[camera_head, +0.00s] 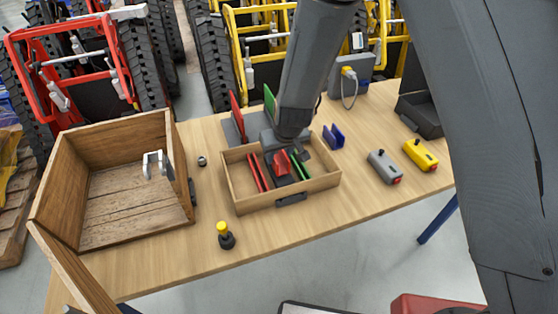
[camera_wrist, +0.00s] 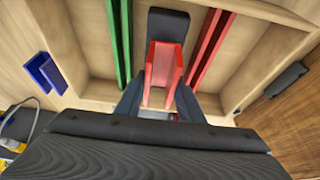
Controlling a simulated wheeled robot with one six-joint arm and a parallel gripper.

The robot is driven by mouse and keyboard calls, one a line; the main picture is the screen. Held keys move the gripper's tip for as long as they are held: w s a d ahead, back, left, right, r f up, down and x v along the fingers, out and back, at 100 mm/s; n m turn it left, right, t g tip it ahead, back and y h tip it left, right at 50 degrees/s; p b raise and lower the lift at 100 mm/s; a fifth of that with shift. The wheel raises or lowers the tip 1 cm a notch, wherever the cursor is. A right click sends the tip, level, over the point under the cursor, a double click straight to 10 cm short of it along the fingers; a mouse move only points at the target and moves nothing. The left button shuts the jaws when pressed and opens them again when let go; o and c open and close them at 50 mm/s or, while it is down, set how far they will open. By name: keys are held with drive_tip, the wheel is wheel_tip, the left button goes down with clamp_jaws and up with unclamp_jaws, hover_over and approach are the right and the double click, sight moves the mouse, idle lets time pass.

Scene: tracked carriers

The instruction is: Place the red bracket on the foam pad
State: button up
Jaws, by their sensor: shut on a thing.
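The red bracket (camera_head: 281,162) is a small U-shaped channel. My gripper (camera_head: 290,155) is shut on it, low over the shallow wooden tray (camera_head: 328,182). In the wrist view the red bracket (camera_wrist: 163,68) sits between the two fingers of my gripper (camera_wrist: 158,103). A dark block, seemingly the foam pad (camera_wrist: 168,22), lies in the tray between green and red strips, just past the bracket's end. In the head view a dark patch of this pad (camera_head: 286,181) shows below the bracket. I cannot tell whether the bracket touches it.
Red strips (camera_head: 258,172) and green strips (camera_head: 301,166) stand in the tray on either side. A blue bracket (camera_head: 333,136) is right of it. A large wooden crate (camera_head: 75,170) holds a white bracket (camera_head: 154,163). A yellow-topped knob (camera_head: 225,236) stands in front. Grey (camera_head: 384,167) and yellow (camera_head: 420,155) boxes lie right.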

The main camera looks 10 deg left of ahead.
drive_tip(key=shift+f, duration=0.45)
drive_tip(key=shift+f+b, duration=0.2)
drive_tip(key=shift+b, duration=0.15)
drive_tip(key=o, duration=1.3)
drive_tip(key=shift+r, duration=0.15)
drive_tip(key=shift+r+p, duration=0.35)
drive_tip(key=shift+p, duration=0.05)
drive_tip(key=p+v, duration=0.6)
drive_tip(key=v, duration=0.5)
drive_tip(key=shift+s+d, duration=0.15)
drive_tip(key=shift+r, duration=0.15)
